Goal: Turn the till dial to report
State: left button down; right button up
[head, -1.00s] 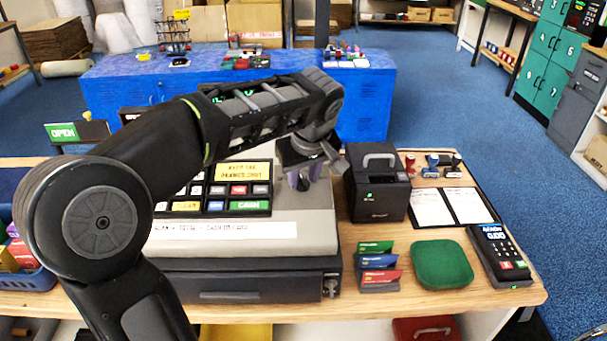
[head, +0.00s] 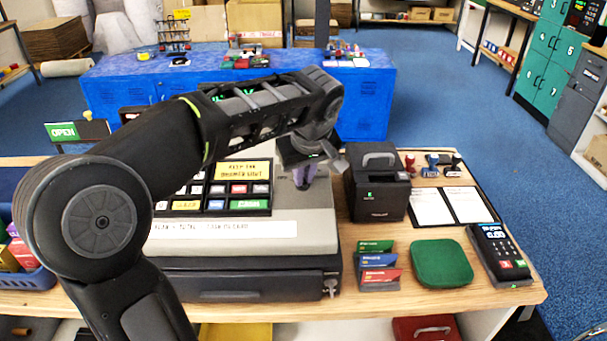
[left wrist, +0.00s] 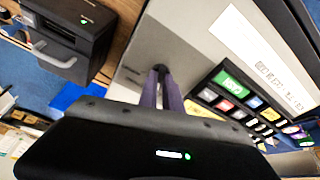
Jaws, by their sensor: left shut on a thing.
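The grey till (head: 320,225) stands on the wooden counter, with a keypad (head: 240,188) on its sloped top and a black drawer below, shut. My left gripper (head: 304,183) points down at the right part of the till's top, right of the keypad. In the left wrist view its two purple fingers (left wrist: 160,78) come together on a small dark piece at the till's surface, which I take to be the till dial. The fingers cover most of the dial, and its setting cannot be read. My right gripper is not in view.
A black printer (head: 378,190) stands close to the right of the till. Card holder (head: 378,268), green pad (head: 441,263) and card terminal (head: 500,255) lie farther right. A key (head: 331,287) sticks out of the drawer's front. A blue bin (head: 35,280) is at the left.

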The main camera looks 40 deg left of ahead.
pick_arm(q)
jog(key=shift+f+m, duration=0.15)
jog(key=shift+m, duration=0.15)
jog(key=shift+s+m+b, duration=0.1)
jog(key=shift+m+b, duration=0.5)
jog(key=shift+m, duration=0.6)
jog(key=m+h, duration=0.1)
jog(key=m, duration=0.2)
jog(key=shift+a+t, duration=0.1)
jog(key=shift+t, duration=0.3)
jog(key=m, duration=0.5)
jog(key=shift+s+h, duration=0.1)
jog(key=shift+h, duration=0.3)
jog(key=m+h, duration=0.1)
jog(key=m, duration=0.4)
jog(key=shift+a, duration=0.15)
jog(key=shift+f, duration=0.1)
jog(key=c, duration=1.5)
grip_release()
